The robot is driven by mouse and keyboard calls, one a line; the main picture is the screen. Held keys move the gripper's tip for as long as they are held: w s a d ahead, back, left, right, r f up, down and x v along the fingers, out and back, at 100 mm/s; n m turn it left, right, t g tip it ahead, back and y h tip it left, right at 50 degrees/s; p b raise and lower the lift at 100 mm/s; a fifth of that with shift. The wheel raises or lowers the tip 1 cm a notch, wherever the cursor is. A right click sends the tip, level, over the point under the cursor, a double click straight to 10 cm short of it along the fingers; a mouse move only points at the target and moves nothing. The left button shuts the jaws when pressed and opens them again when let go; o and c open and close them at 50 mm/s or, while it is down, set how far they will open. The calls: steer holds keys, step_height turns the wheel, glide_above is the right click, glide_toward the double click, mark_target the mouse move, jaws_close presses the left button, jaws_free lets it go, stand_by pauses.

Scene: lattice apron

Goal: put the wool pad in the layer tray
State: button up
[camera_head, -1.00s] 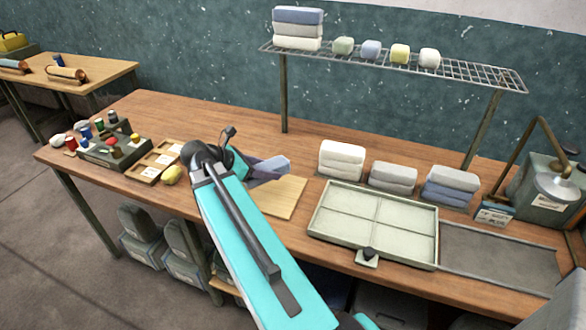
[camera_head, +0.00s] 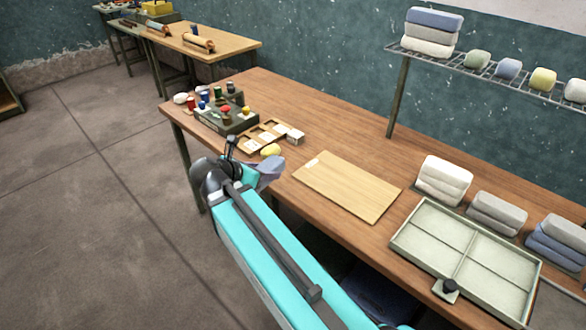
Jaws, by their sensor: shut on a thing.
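My gripper (camera_head: 256,170) is over the front edge of the bench, left of the wooden board. It is shut on a blue-grey piece (camera_head: 270,168), which looks like the wool pad; the arm hides part of it and the fingertips. The layer tray (camera_head: 398,240) is a pale green, shallow tray with four compartments, at the lower right on the bench. Its visible compartments look empty. A dark knob on a small pale block (camera_head: 447,290) sits at its front edge. The gripper is well to the left of the tray.
A bare wooden board (camera_head: 347,187) lies between gripper and tray. Folded stacks in white (camera_head: 443,180), grey (camera_head: 496,213) and blue (camera_head: 556,243) stand behind the tray. A wire shelf (camera_head: 480,70) stands behind.

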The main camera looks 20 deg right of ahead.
steer(key=w+a+n+t, duration=0.1)
steer(key=a+n, duration=0.1)
steer(key=a, duration=0.4)
steer(key=shift+a+y, duration=0.4)
steer(key=shift+s+f, duration=0.1)
steer(key=shift+s, duration=0.05)
